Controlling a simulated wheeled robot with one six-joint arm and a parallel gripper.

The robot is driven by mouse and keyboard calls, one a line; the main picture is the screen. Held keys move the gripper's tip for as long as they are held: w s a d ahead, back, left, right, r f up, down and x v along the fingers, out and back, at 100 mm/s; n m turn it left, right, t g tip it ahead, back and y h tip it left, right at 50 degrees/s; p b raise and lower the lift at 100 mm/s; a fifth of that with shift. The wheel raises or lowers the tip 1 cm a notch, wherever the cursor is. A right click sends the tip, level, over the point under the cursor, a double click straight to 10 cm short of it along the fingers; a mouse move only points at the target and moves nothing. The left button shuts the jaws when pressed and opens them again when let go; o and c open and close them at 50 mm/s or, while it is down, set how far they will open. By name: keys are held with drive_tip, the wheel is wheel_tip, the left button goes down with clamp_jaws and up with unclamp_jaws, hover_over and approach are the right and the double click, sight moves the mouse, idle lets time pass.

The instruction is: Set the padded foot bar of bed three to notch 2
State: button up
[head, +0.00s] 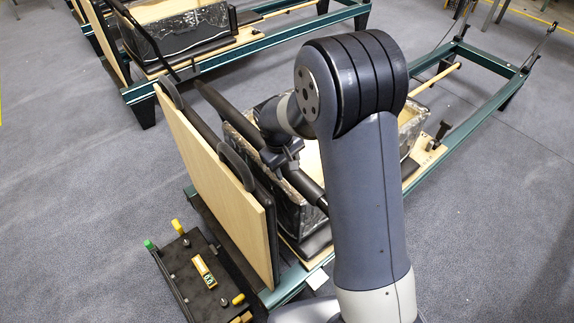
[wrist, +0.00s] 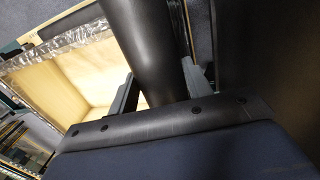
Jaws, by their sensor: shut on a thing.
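The padded foot bar (head: 226,106) is a thick black cylinder on the near reformer bed, running diagonally behind the upright wooden board. In the wrist view the bar (wrist: 150,50) passes between the two grey fingers of my gripper (wrist: 158,90). My gripper (head: 283,157) is shut around the bar near its middle. The bed has a green frame (head: 474,126). The notches cannot be made out in either view.
An upright wooden board (head: 215,185) stands close left of the bar. An open box with clear wrapping (head: 240,123) lies behind it. A black panel with coloured knobs (head: 180,268) sits at the bed's near end. Another bed (head: 205,67) stands farther back; grey floor between is clear.

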drive_tip(key=c, duration=0.3)
drive_tip(key=w+d+r, duration=0.1)
drive_tip(key=w+d, duration=0.1)
drive_tip(key=d, duration=0.1)
drive_tip(key=w+d+p, duration=0.1)
drive_tip(key=w+d, duration=0.2)
drive_tip(key=d, duration=0.1)
drive_tip(key=w+d+r+p, duration=0.1)
drive_tip(key=w+d, duration=0.2)
drive_tip(key=d, duration=0.1)
drive_tip(key=shift+d+r, duration=0.25)
drive_tip(key=shift+r, duration=0.05)
drive_tip(key=o, duration=1.3)
drive_tip(key=shift+s, duration=0.1)
drive_tip(key=shift+o, duration=0.2)
wheel_tip(320, 180, up, 11)
drive_tip(key=s+a, duration=0.1)
drive_tip(key=shift+a+f, duration=0.2)
drive_tip(key=shift+a, duration=0.15)
drive_tip(key=shift+s+f, duration=0.1)
